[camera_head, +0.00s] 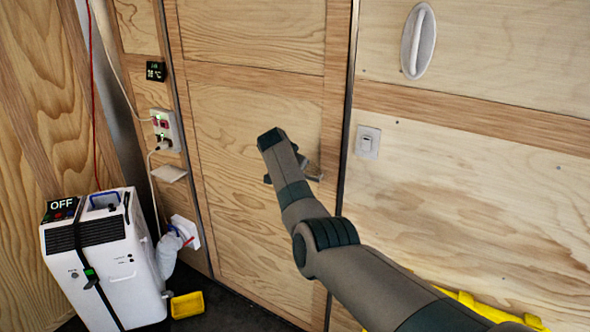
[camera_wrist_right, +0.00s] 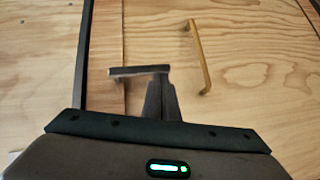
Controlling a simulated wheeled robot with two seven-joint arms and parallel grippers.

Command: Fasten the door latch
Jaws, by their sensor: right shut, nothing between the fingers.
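The wooden door (camera_head: 240,200) fills the middle of the head view and looks closed. My right arm reaches in from the lower right. My right gripper (camera_head: 309,175) is in front of the door's right side, partly hidden by my wrist. In the right wrist view my right gripper (camera_wrist_right: 158,78) is shut and empty. A brass-coloured bar handle (camera_wrist_right: 201,58) stands on the wood just right of the fingers, apart from them in the picture. My left gripper is not in view.
A white machine marked OFF (camera_head: 105,260) stands at the lower left, with a yellow box (camera_head: 187,304) beside it. An outlet box (camera_head: 164,130) is left of the door. A switch (camera_head: 367,142) and an oval white grip (camera_head: 417,41) are on the right wall.

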